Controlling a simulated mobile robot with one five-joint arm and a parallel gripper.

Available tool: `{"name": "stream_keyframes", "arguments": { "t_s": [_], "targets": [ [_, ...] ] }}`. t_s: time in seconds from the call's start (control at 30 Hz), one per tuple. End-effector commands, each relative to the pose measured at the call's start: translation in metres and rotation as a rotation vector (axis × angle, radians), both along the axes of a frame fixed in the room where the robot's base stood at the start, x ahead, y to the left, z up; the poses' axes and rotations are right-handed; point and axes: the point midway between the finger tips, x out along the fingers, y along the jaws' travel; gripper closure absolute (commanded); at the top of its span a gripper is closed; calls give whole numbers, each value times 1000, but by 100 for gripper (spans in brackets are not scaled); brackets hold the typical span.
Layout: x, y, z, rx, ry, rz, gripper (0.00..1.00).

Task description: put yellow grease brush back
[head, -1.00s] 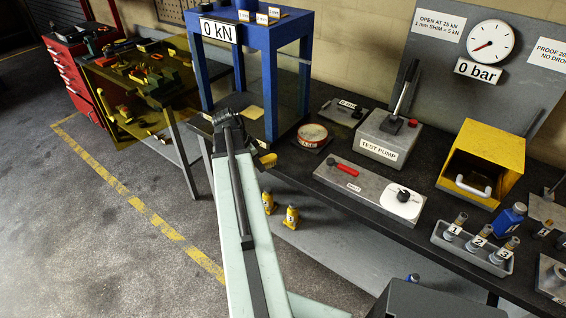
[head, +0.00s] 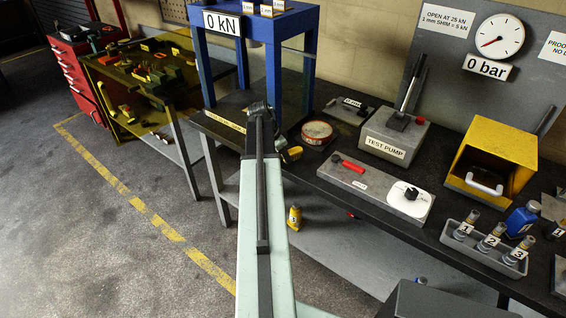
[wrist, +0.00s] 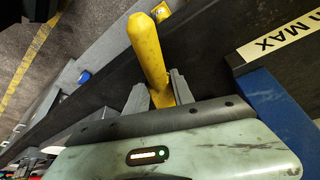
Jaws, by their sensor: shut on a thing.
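The yellow grease brush (wrist: 147,48) is in my gripper (wrist: 159,96) in the wrist view. The fingers are shut around its yellow body, and one rounded end sticks out beyond them. In the head view the brush (head: 294,153) shows as a small yellow piece just right of my arm, over the front edge of the dark bench and left of the red-rimmed round tin (head: 318,131). My arm hides most of the gripper there. The brush's bristles cannot be made out.
The blue press (head: 270,50) stands behind my arm; its blue frame (wrist: 278,110) is close on the right in the wrist view. A grey plate with a red-handled tool (head: 353,165) and the test pump (head: 395,135) lie to the right. A yellow bottle jack (head: 294,217) stands below.

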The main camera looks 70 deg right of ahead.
Motion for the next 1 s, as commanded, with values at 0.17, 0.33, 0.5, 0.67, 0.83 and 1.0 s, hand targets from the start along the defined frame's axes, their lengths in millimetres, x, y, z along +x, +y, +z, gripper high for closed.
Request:
{"name": "stream_keyframes", "arguments": {
  "t_s": [0.17, 0.33, 0.5, 0.67, 0.83, 1.0],
  "targets": [
    [0, 0, 1, 0, 0, 0, 100],
    [0, 0, 0, 0, 0, 0, 49],
    [0, 0, 0, 0, 0, 0, 49],
    [1, 1, 1, 0, 0, 1, 49],
    [3, 3, 15, 0, 1, 2, 49],
    [10, 13, 46, 0, 0, 2, 49]
  ]
}}
